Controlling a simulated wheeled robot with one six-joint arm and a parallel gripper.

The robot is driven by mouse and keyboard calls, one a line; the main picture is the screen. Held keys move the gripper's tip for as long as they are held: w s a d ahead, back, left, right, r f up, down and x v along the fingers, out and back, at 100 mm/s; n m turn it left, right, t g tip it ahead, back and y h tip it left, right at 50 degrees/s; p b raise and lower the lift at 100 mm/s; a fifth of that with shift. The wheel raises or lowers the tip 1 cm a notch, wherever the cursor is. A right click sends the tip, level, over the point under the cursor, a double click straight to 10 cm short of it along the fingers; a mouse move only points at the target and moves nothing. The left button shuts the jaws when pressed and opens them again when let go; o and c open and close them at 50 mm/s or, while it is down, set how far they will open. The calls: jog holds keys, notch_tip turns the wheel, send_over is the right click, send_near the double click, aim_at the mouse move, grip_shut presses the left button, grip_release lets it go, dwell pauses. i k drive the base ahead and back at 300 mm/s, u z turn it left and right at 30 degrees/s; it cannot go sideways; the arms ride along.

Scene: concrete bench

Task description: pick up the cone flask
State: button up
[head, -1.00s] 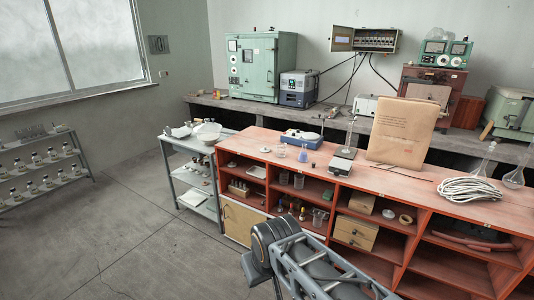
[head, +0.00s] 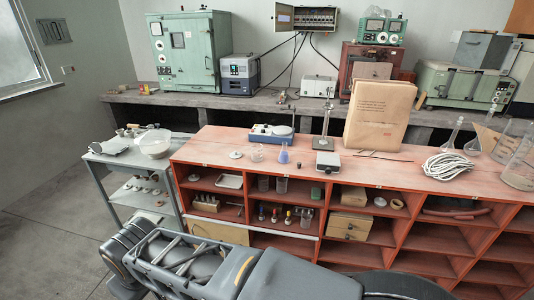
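A small cone-shaped flask (head: 283,156) with bluish contents stands upright on the red-orange bench top (head: 330,172), left of the middle in the head view. A small clear beaker (head: 257,155) stands to its left. More clear glass flasks, one narrow-necked (head: 453,136) and one large and wide (head: 520,168), stand at the right end of the bench. My arm lies across the bottom of the view, in front of the shelves, and my gripper is not in view.
A blue-and-white stirrer-like device (head: 271,133) sits behind the flask. A stand with a metal box (head: 328,162), a brown paper package (head: 379,114) and coiled white cable (head: 447,166) lie to its right. A grey trolley (head: 112,165) stands left.

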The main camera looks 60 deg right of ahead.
aim_at(284, 158)
jog(key=z, duration=0.3)
jog(key=i, duration=0.75)
jog(key=z, duration=1.2)
jog(key=i, duration=0.7)
jog(key=z, duration=0.75)
